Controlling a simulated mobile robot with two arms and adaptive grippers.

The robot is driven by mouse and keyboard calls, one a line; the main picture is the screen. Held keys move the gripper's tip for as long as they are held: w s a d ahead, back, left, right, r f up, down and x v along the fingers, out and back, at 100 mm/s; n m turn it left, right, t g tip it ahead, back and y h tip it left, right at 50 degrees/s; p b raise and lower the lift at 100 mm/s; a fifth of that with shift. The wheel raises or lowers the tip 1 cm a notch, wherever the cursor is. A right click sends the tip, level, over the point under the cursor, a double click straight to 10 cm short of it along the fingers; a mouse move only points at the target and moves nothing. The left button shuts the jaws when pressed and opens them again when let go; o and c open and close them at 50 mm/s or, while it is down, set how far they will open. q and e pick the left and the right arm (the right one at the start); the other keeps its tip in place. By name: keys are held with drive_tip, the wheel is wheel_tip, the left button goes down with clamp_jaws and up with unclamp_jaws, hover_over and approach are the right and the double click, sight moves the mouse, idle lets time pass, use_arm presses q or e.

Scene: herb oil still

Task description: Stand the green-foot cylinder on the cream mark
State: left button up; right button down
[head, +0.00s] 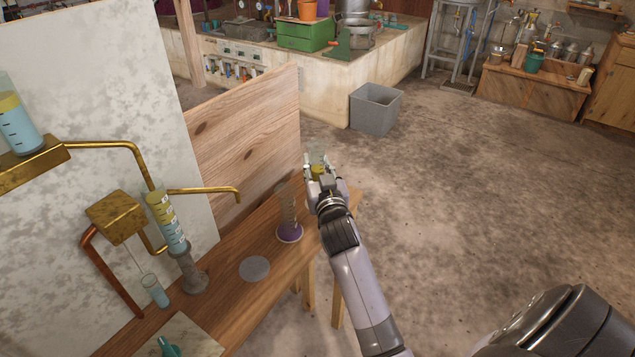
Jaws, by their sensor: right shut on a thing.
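My right gripper (318,172) is shut on a clear glass cylinder (316,158) with yellow liquid in it. It is at the far end of the wooden bench, and the gripper hides the cylinder's lower part and foot, so I cannot see the foot's colour. A glass cylinder with a purple foot (289,234) stands on the bench, just left of the gripper. A round grey mark (254,269) lies bare on the bench. My left gripper is out of view.
A brass separator (116,217) with pipes stands over the bench's left side. A wooden panel (245,140) rises behind. Floor at right is clear.

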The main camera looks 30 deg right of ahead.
sight(317, 180)
drive_tip(key=shift+f, duration=0.45)
wheel_tip(317, 180, down, 3)
drive_tip(key=shift+r, duration=0.2)
drive_tip(key=shift+f+b, duration=0.3)
drive_tip(key=shift+f, duration=0.2)
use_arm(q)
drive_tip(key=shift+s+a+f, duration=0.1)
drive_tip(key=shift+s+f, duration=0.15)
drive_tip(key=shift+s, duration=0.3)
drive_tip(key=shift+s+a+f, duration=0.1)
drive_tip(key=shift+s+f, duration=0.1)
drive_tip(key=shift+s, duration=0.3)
